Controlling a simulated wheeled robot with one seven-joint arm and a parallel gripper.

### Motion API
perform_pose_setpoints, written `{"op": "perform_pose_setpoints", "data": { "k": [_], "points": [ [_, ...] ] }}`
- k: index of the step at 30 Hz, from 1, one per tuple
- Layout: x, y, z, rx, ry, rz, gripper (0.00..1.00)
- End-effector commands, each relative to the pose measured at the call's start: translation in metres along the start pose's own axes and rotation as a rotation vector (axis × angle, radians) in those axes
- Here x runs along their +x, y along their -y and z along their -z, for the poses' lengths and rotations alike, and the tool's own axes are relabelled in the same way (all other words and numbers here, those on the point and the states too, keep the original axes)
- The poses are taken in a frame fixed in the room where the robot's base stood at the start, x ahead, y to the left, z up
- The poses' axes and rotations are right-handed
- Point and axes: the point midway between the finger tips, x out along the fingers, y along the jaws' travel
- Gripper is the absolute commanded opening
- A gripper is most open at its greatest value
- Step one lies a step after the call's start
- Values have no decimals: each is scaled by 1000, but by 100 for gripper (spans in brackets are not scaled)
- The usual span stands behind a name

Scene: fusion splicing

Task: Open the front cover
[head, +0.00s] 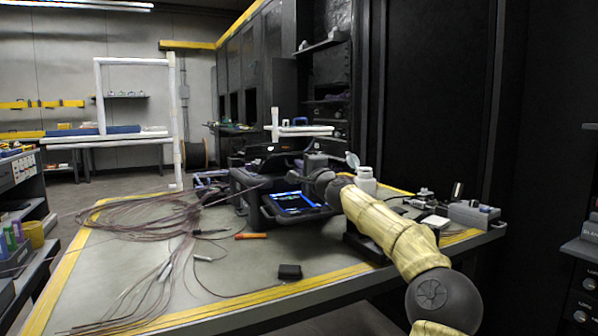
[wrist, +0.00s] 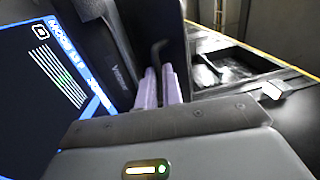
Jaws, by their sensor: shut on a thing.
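The fusion splicer (head: 252,186) is a dark, rugged box on the table, with a lit blue screen (head: 293,203) facing front. The screen also shows at the left of the wrist view (wrist: 45,80). My gripper (wrist: 161,86) has two pale purple fingers close together, beside the screen housing. They are shut on a dark part at the splicer, which looks like the front cover (wrist: 165,22), a black panel standing behind the fingertips. The exact grip is partly hidden by the fingers. In the head view my gripper (head: 318,178) is at the splicer's upper right, its fingertips hard to make out.
Loose brown cables (head: 150,215) spread over the left of the table. An orange tool (head: 251,236) and a small black box (head: 289,271) lie in front of the splicer. A white bottle (head: 365,178) and a grey device (head: 474,214) stand to the right.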

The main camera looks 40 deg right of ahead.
Motion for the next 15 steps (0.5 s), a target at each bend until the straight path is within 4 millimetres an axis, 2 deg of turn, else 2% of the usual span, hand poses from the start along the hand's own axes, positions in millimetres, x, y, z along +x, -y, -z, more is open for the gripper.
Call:
{"op": "perform_pose_setpoints", "data": {
  "k": [1,7,9,11,15],
  "points": [
    [2,-10,-3,6,12,-15,0],
    [2,-11,-3,6,12,-16,0],
    [2,-11,-2,7,11,-16,17],
    [2,-10,-2,6,10,-16,29],
    [1,-8,-2,4,8,-12,30]
  ]
}}
